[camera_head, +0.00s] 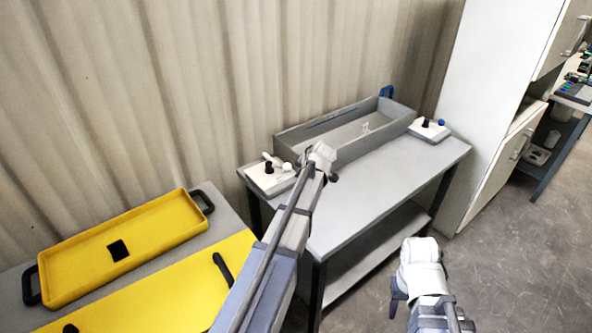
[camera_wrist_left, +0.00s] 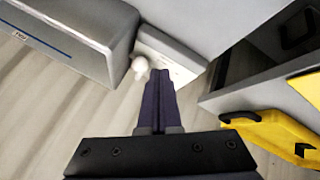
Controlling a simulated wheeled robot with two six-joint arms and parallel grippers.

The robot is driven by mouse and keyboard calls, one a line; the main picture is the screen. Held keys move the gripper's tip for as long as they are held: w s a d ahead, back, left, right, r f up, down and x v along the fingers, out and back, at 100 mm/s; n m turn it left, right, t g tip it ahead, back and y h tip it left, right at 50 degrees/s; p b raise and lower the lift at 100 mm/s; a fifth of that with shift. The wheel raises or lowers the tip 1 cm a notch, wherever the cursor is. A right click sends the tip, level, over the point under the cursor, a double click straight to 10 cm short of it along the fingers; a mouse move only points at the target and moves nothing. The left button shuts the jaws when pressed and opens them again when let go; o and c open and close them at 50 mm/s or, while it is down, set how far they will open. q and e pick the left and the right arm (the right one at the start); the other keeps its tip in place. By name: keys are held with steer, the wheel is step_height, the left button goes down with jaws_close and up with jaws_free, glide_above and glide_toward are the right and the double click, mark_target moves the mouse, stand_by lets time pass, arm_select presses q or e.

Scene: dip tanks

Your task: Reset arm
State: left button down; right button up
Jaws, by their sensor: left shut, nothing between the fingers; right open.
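My left arm (camera_head: 290,220) reaches in from the bottom middle of the head view, across the front of the grey table (camera_head: 375,198). Its gripper is mostly hidden there behind the wrist. In the left wrist view the left gripper (camera_wrist_left: 160,80) has its two dark fingers together, shut and empty. The fingertips appear near a white control box (camera_wrist_left: 172,52) with a round white knob (camera_wrist_left: 140,65); I cannot tell whether they touch. My right gripper (camera_head: 397,298) shows as dark fingers below the pale wrist, over the floor in front of the table. It is open and empty.
A long grey tank (camera_head: 345,130) stands on the table between the left control box (camera_head: 270,180) and another control box (camera_head: 429,130). A yellow tray (camera_head: 130,245) with dark handles lies at left. A white cabinet (camera_head: 495,90) stands at right. The floor (camera_head: 510,250) at right is clear.

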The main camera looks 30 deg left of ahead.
arm_select(q)
steer(key=shift+d, duration=0.1)
steer(key=s+d+f+m+g+h, duration=0.2)
steer(key=s+d+m, duration=0.9)
steer(key=s+d, duration=0.4)
steer(key=s+d+f+m+g+h, duration=0.3)
steer(key=s+d+m, duration=0.8)
steer(key=s+d, duration=0.4)
steer(key=shift+s+d+m, duration=0.25)
steer(key=shift+s+m, duration=0.05)
steer(key=shift+s, duration=0.3)
